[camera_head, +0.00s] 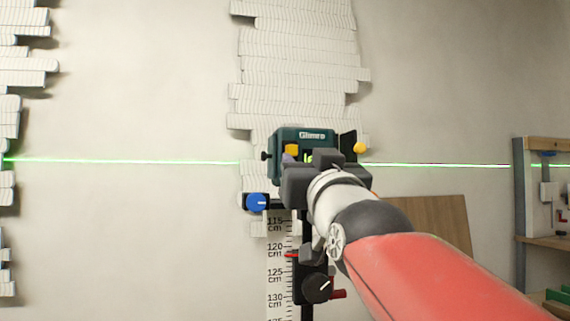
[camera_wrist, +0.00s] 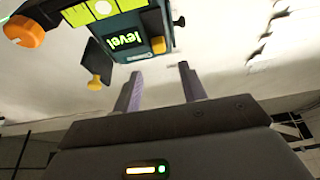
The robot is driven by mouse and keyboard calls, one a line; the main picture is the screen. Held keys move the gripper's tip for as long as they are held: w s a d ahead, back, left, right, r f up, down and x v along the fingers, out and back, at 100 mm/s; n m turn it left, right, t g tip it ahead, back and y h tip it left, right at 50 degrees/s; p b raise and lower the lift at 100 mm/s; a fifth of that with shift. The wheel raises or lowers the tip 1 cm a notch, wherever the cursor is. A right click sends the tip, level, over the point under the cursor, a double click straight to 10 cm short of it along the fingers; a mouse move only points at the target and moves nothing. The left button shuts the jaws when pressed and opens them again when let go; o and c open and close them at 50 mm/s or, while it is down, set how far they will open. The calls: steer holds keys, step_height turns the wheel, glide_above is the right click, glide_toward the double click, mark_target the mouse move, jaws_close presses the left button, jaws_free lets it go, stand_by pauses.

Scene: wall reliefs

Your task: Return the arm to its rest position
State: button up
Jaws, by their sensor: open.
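My arm (camera_head: 430,275), with a red link, reaches in from the lower right of the head view. My gripper (camera_wrist: 158,85) is open in the wrist view, with its two fingers apart and nothing between them. In the head view my wrist hides most of the fingers. The dark green laser level (camera_head: 288,140), marked "Glimro", is just beyond my gripper. In the wrist view the level (camera_wrist: 135,22) shows upside down, with a lit "level" display and orange and yellow knobs, apart from the fingertips.
The level sits on a post with a centimetre scale (camera_head: 278,270), a blue knob (camera_head: 257,202) and a black knob (camera_head: 317,288). A green laser line (camera_head: 130,161) crosses the wall. Slatted reliefs (camera_head: 300,60) hang behind. A wooden panel (camera_head: 435,222) and shelf unit (camera_head: 520,200) stand right.

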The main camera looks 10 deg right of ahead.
stand_by(0.4)
steer(key=s+f+g, duration=0.4)
steer(key=f+g, duration=0.2)
steer(key=f, duration=1.2)
steer(key=s+f+g, duration=0.3)
steer(key=f+g, duration=0.3)
steer(key=f, duration=1.1)
steer(key=s+f+g, duration=0.5)
steer(key=s+f, duration=0.4)
steer(key=f, duration=0.4)
steer(key=shift+s, duration=0.3)
